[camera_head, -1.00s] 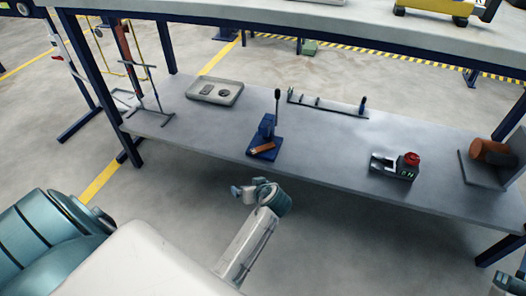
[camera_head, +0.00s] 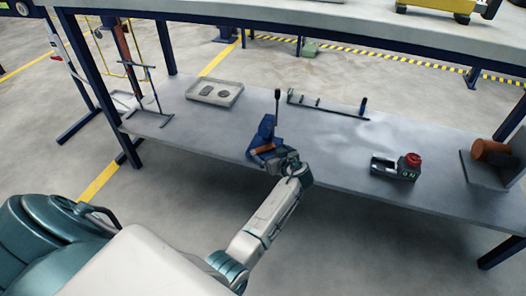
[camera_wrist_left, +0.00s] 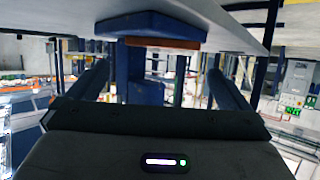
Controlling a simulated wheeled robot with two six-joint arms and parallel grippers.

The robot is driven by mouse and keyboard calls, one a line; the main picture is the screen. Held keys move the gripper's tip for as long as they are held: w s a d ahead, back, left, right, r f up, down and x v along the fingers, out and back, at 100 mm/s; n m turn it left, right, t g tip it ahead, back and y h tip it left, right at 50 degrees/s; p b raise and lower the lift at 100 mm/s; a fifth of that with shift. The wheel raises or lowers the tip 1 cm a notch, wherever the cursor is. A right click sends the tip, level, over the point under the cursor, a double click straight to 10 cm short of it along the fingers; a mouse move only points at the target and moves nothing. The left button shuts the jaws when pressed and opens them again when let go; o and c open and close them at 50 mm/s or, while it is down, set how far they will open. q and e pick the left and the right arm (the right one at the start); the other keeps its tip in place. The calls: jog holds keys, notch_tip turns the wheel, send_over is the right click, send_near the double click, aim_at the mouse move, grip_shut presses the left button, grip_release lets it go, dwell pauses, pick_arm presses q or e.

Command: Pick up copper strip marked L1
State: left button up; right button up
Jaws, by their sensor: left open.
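The copper strip (camera_head: 264,149) is a short orange-brown bar lying on the base of a blue hand-lever device (camera_head: 266,133) near the shelf's front edge. It also shows in the left wrist view (camera_wrist_left: 162,43) as a brown bar against the blue base, between and beyond the fingers. No L1 mark is legible. My left gripper (camera_head: 275,162) is at the shelf's front edge, right by the strip and partly covering the blue base. In the left wrist view its two dark fingers (camera_wrist_left: 158,88) are wide apart with nothing gripped. My right gripper is not in view.
The grey shelf (camera_head: 335,155) also holds a tray (camera_head: 236,98) and wire stand (camera_head: 155,100) on the left, a rail (camera_head: 328,108) behind, a device with a red knob (camera_head: 395,168), and brown rolls (camera_head: 492,152) at far right. An upper tabletop (camera_head: 300,22) spans above.

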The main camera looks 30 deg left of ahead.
aim_at(263, 149)
pick_arm(q)
jog(key=b+x, duration=0.1)
jog(key=x, duration=0.4)
jog(key=shift+s+f+b, duration=0.15)
jog(key=shift+f+b, duration=0.2)
jog(key=shift+c, duration=0.2)
jog(key=c, duration=1)
jog(key=shift+r, duration=0.2)
